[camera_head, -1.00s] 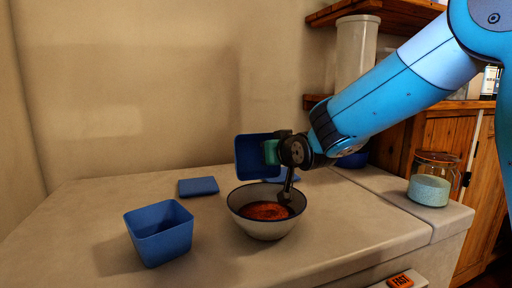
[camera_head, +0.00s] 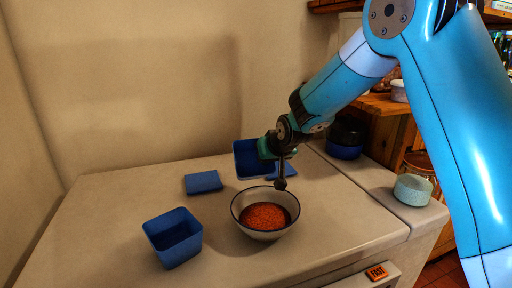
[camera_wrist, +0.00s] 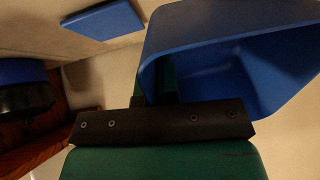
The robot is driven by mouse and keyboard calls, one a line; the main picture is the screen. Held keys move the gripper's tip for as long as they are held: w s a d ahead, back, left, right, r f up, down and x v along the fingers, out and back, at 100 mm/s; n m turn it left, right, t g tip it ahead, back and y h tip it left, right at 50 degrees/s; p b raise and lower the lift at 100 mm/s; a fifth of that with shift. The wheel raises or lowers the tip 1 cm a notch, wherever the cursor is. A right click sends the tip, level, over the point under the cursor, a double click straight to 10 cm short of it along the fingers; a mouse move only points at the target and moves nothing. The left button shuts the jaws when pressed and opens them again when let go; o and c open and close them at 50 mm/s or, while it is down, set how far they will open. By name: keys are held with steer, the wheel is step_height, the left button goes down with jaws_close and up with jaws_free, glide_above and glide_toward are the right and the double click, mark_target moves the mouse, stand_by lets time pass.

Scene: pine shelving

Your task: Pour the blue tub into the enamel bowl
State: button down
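The enamel bowl (camera_head: 238,222), white with a dark rim, stands upright on the counter and holds reddish-orange grains. My gripper (camera_head: 268,149) is shut on the wall of a blue tub (camera_head: 248,172), behind the bowl. The tub is tilted, with its opening partly toward the head camera. In the wrist view, the tub (camera_wrist: 233,62) is at upper right and its visible inside looks empty. The gripper (camera_wrist: 160,95) hides part of its wall. A second blue tub (camera_head: 180,254) stands upright left of the bowl; its floor is in shadow.
Blue lids lie flat on the counter, one left (camera_head: 203,182) and one behind the bowl (camera_head: 286,168). A pale blue container (camera_head: 413,190) and a dark blue and black pot (camera_head: 345,140) stand to the right.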

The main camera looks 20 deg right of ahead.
steer(key=p, duration=0.2)
steer(key=r+g+p, duration=0.1)
steer(key=p, duration=0.1)
steer(key=shift+w+r, duration=0.25)
steer(key=shift+r, duration=0.05)
steer(key=r+g+p, duration=0.1)
steer(key=p, duration=0.4)
steer(key=w+r+g+p, duration=0.1)
steer(key=g+p, duration=0.1)
steer(key=p, duration=0.2)
steer(key=shift+w+r+g+p, duration=0.2)
steer(key=shift+g+p, duration=0.1)
steer(key=shift+p, duration=0.1)
steer(key=shift+w+g+p, duration=0.1)
steer(key=shift+g+p, duration=0.4)
steer(key=shift+p, duration=0.35)
steer(key=shift+f, duration=0.1)
